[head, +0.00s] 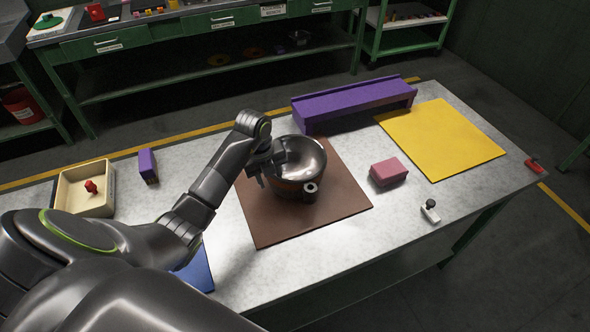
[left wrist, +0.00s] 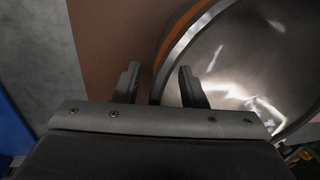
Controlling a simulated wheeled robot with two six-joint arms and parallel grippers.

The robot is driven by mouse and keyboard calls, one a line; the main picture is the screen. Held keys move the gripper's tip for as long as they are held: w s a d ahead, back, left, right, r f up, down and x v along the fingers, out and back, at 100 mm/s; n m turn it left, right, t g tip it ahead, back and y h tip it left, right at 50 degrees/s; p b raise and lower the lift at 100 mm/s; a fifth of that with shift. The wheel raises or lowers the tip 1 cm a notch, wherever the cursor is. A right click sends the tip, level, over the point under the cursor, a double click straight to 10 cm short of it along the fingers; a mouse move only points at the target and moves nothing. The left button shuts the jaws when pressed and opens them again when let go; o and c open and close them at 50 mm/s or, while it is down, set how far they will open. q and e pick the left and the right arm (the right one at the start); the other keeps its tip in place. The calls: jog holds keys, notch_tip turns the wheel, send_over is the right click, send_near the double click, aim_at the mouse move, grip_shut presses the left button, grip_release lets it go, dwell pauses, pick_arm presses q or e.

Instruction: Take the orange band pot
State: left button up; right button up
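The orange band pot (head: 304,155) is a shiny metal bowl-shaped pot standing on the brown mat (head: 345,205). A short dark handle sticks out at its near side. In the left wrist view the pot (left wrist: 250,60) fills the right side, and its orange band shows below the rim. My left gripper (head: 264,176) is at the pot's left edge. In the left wrist view my left gripper (left wrist: 158,85) is open, with one finger outside the rim and the other over the pot's inside. Contact cannot be told. My right gripper is not in view.
A purple shelf-like block (head: 350,102) stands behind the pot. A yellow mat (head: 440,137), a pink block (head: 388,172) and a small white-and-black item (head: 430,211) lie to the right. A beige tray (head: 84,200) and a purple block (head: 148,166) are at left.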

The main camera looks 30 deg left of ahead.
pick_arm(q)
grip_shut()
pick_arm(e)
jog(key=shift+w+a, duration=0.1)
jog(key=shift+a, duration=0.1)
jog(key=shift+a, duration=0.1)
